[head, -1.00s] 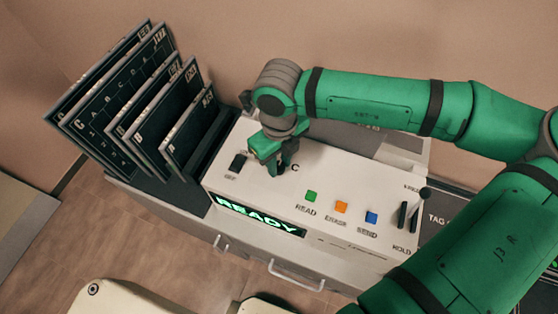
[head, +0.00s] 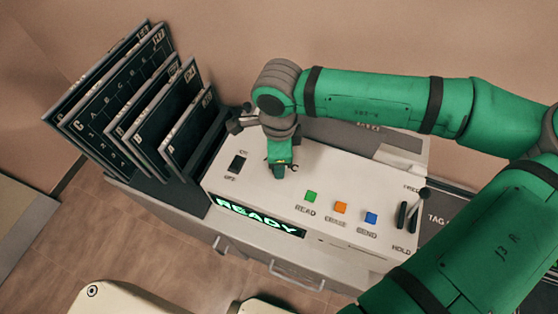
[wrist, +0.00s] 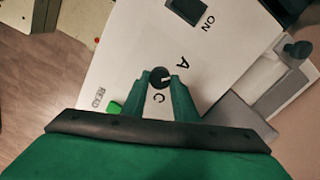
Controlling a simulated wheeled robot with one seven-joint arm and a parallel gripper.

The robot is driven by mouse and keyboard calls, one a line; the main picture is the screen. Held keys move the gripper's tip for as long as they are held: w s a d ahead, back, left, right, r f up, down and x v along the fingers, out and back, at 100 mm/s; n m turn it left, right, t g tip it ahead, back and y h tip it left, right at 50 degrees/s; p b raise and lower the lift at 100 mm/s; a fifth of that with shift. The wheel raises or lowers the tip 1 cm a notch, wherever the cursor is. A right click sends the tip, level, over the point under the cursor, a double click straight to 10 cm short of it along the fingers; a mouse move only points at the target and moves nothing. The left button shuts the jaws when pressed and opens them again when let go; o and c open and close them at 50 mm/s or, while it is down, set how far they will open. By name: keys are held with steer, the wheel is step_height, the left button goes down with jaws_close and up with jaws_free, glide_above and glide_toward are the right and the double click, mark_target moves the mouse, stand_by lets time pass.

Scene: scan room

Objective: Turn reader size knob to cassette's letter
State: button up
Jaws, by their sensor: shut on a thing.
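The reader (head: 330,185) is a pale console whose green display (head: 260,218) says READY. Its small dark round size knob (wrist: 160,77) with a light pointer mark shows in the wrist view. The letters A (wrist: 183,63) and C (wrist: 158,98) are printed around it; the mark points roughly rightward there, and I cannot tell its exact letter. My gripper (head: 281,170) is shut on the knob, one finger on each side, and hides it in the head view. Several dark cassettes (head: 118,95) stand in a rack at left; their small letters are hard to read.
A black ON/OFF switch (head: 237,163) lies just left of my gripper. Green (head: 311,196), orange (head: 341,207) and blue (head: 371,217) buttons lie to the right, with a lever (head: 421,200) beyond them. The wall is close behind the reader.

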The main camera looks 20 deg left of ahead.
steer(key=shift+w+r+n, duration=0.1)
steer(key=shift+n, duration=0.7)
steer(key=o, duration=1.1)
steer(key=shift+c, duration=0.2)
step_height(320, 180, up, 11)
